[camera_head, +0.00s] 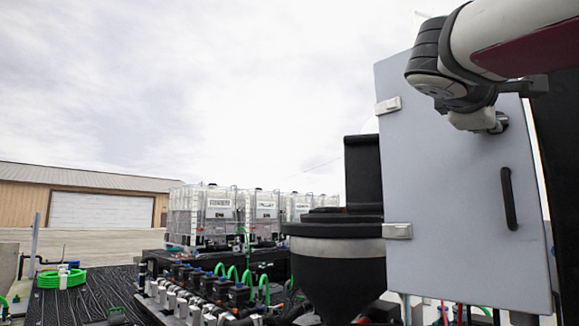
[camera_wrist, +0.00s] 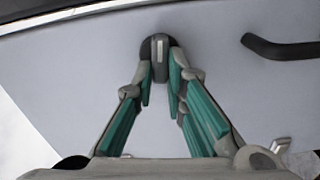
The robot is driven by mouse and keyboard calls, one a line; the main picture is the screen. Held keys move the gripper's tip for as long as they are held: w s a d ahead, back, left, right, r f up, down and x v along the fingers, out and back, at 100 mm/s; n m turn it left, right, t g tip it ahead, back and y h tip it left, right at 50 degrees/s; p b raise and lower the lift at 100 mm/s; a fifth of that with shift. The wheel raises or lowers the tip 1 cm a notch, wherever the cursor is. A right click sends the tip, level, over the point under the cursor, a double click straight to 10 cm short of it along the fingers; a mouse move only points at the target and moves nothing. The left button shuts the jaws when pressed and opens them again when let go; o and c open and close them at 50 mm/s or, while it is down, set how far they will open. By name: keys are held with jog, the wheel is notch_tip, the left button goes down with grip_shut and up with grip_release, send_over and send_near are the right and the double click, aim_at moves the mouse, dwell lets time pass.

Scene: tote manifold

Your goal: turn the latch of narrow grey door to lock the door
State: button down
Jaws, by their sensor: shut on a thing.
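The narrow grey door (camera_head: 440,200) stands at the right in the head view and looks shut. Its face also fills most of the wrist view (camera_wrist: 80,90). The latch (camera_wrist: 159,58) is a small grey knob on a dark round base near the door's edge. My gripper (camera_wrist: 160,75) is shut on the latch, one finger on each side of it. In the head view my gripper (camera_head: 497,123) is at the door's upper right, and it mostly hides the latch there. A black door handle (camera_head: 509,198) is below it and also shows in the wrist view (camera_wrist: 282,48).
Hinges (camera_head: 397,231) are on the door's left side. A black hopper (camera_head: 338,255) stands left of the door. Several valves and green hoses (camera_head: 235,280) lie lower down, with white caged totes (camera_head: 240,215) behind. The door's front is otherwise clear.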

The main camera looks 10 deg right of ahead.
jog(key=shift+n, duration=0.7)
jog(key=shift+f+p, duration=0.1)
jog(key=shift+p, duration=0.25)
jog(key=c, duration=1.6)
grip_release()
jog(key=shift+w, duration=0.1)
jog(key=v, duration=1.2)
